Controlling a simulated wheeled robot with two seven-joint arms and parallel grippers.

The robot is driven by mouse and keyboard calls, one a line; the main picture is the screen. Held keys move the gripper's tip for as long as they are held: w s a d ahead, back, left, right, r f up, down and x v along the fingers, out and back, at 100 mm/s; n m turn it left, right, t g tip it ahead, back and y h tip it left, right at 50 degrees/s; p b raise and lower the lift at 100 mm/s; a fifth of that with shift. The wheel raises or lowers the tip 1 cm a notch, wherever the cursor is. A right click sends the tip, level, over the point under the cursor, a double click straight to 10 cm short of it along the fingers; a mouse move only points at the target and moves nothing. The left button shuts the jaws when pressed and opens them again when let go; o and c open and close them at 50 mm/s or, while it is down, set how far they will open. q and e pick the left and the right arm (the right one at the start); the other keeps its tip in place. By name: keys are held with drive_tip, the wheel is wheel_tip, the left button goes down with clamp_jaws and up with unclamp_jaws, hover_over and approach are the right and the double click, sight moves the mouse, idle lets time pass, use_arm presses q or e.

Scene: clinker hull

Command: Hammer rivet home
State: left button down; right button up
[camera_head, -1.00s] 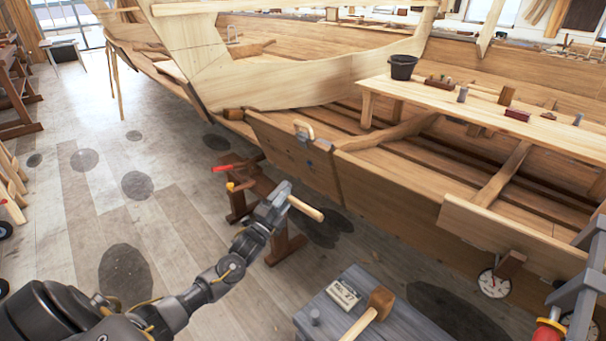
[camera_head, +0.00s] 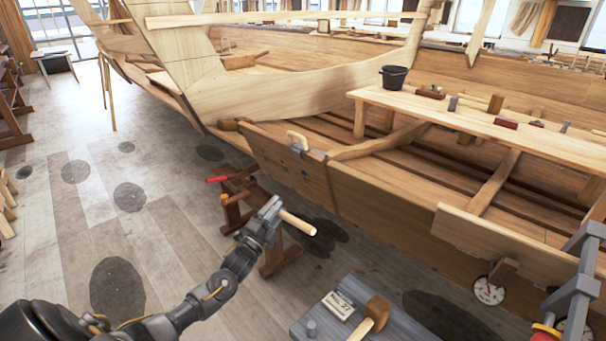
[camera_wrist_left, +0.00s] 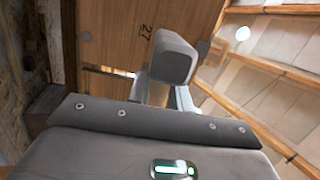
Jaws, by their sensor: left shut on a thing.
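My left gripper (camera_head: 268,220) is shut on a tool with a pale round wooden handle (camera_head: 298,223), which sticks out to the right. In the left wrist view a grey rounded block (camera_wrist_left: 175,58) sits ahead of the gripper, seemingly the tool's head. The gripper is in the air in front of the hull plank (camera_head: 290,165), apart from it in the head view. The plank, marked 27, also shows in the left wrist view (camera_wrist_left: 190,20), with a small dark round spot (camera_wrist_left: 87,36). I cannot make out a rivet for certain. My right gripper is not in view.
A clamp (camera_head: 298,141) grips the plank's top edge. A grey bench (camera_head: 310,322) at the bottom carries a wooden mallet (camera_head: 377,310) and a No. 27 card (camera_head: 338,304). A brown trestle (camera_head: 233,215) stands behind my gripper.

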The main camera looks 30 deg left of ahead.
use_arm(q)
drive_tip(key=shift+w+r, duration=0.2)
drive_tip(key=shift+r, duration=0.4)
drive_tip(key=shift+w+d+f, duration=0.15)
drive_tip(key=shift+w, duration=0.1)
drive_tip(key=shift+w+d+f, duration=0.1)
drive_tip(key=shift+w+d, duration=0.05)
drive_tip(key=shift+w, duration=0.05)
drive_tip(key=shift+s, duration=0.3)
drive_tip(key=shift+a+p+v, duration=0.15)
drive_tip(key=shift+a+v, duration=0.05)
drive_tip(key=shift+v, duration=0.6)
drive_tip(key=shift+a+p+v, duration=0.15)
drive_tip(key=shift+v, duration=0.6)
drive_tip(key=shift+a+p+v, duration=0.15)
drive_tip(key=shift+a+v, duration=0.05)
drive_tip(key=shift+v, duration=0.6)
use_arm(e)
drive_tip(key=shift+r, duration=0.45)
use_arm(q)
drive_tip(key=shift+w, duration=0.1)
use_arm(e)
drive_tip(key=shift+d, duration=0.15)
